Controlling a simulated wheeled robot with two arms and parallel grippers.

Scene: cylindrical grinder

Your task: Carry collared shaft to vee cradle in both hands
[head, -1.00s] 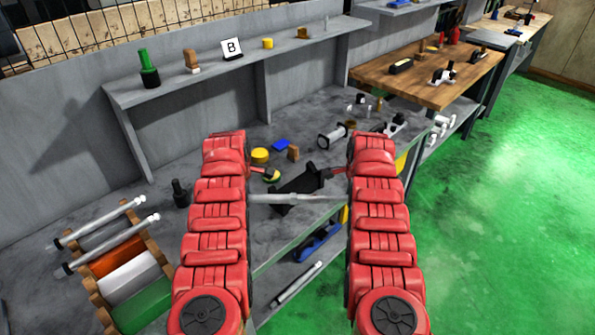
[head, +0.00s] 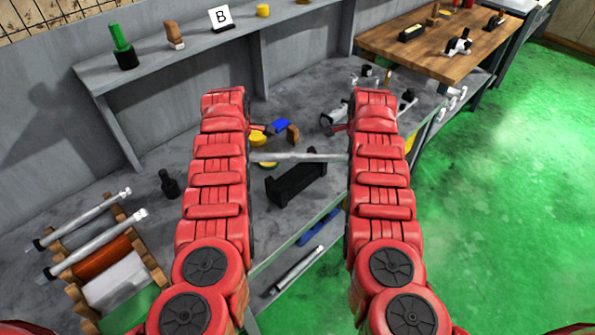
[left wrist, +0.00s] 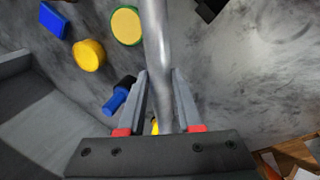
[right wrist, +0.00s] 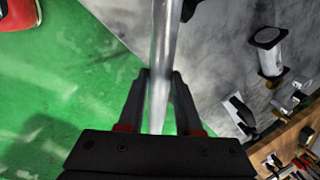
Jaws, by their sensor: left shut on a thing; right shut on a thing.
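The collared shaft (head: 300,157) is a grey metal bar held level between my two arms, above the bench; its ends are hidden by my red arms in the head view. My left gripper (left wrist: 159,105) is shut on the shaft, with a finger on each side. My right gripper (right wrist: 160,105) is shut on it too. The black vee cradle (head: 297,180) stands on the bench near its front edge. In the head view it appears just below the shaft, and the two look apart.
A wooden-sided rack (head: 158,272) at left bears two other shafts. A black fixture (head: 168,184), a yellow disc (head: 258,139) and a blue block (head: 279,125) are on the bench. A shelf (head: 165,57) runs behind. Green floor lies right.

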